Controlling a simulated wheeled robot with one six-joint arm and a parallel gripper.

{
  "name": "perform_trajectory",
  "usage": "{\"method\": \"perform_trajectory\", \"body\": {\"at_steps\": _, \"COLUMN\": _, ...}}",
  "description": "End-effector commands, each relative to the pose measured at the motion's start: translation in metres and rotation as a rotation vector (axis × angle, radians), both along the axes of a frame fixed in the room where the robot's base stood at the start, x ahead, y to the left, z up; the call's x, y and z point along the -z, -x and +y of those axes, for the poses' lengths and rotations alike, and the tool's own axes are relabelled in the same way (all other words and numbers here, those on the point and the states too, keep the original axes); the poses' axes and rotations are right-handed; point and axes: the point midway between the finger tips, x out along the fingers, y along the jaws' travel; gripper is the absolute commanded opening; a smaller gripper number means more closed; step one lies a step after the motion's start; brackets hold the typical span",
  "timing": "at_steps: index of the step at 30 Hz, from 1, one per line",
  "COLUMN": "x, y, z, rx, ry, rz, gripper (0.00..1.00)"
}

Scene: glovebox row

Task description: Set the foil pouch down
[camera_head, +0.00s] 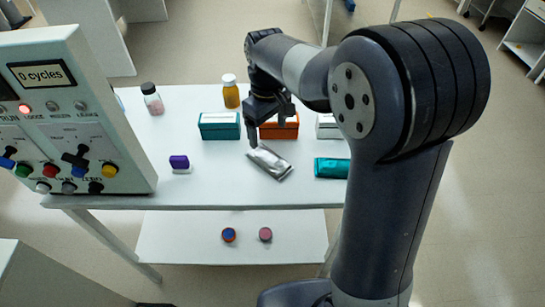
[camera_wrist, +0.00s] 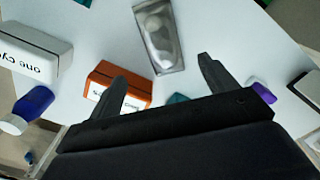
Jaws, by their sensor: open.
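The silver foil pouch (camera_head: 270,161) lies flat and slanted on the white table (camera_head: 215,185), near its front edge. It also shows in the wrist view (camera_wrist: 160,36), ahead of the fingers and apart from them. My gripper (camera_head: 268,137) is open and empty, just behind and above the pouch in the head view. In the wrist view my gripper's two fingers (camera_wrist: 165,80) are spread wide with nothing between them.
A teal box (camera_head: 220,126), an orange box (camera_head: 279,127) and a white box (camera_head: 328,127) stand behind the pouch. A teal packet (camera_head: 331,168) lies to its right, a purple item (camera_head: 179,162) to its left. Two bottles stand farther back. A control panel (camera_head: 70,115) rises at left.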

Motion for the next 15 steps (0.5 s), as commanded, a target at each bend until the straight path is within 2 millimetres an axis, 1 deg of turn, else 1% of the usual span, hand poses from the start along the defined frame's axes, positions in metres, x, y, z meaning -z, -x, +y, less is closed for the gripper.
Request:
{"method": "perform_trajectory", "body": {"at_steps": 1, "x": 0.011, "y": 0.001, "z": 0.0, "rx": 0.0, "ry": 0.002, "rz": 0.005, "gripper": 0.8}}
{"method": "perform_trajectory", "body": {"at_steps": 6, "x": 0.036, "y": 0.001, "z": 0.0, "rx": 0.003, "ry": -0.001, "rz": 0.005, "gripper": 0.8}}
{"method": "perform_trajectory", "body": {"at_steps": 11, "x": 0.047, "y": 0.002, "z": 0.0, "rx": 0.005, "ry": -0.002, "rz": 0.003, "gripper": 0.8}}
{"method": "perform_trajectory", "body": {"at_steps": 14, "x": 0.058, "y": 0.004, "z": 0.0, "rx": 0.005, "ry": -0.002, "rz": 0.006, "gripper": 0.8}}
{"method": "perform_trajectory", "body": {"at_steps": 15, "x": 0.064, "y": 0.005, "z": 0.0, "rx": 0.005, "ry": -0.001, "rz": 0.008, "gripper": 0.8}}
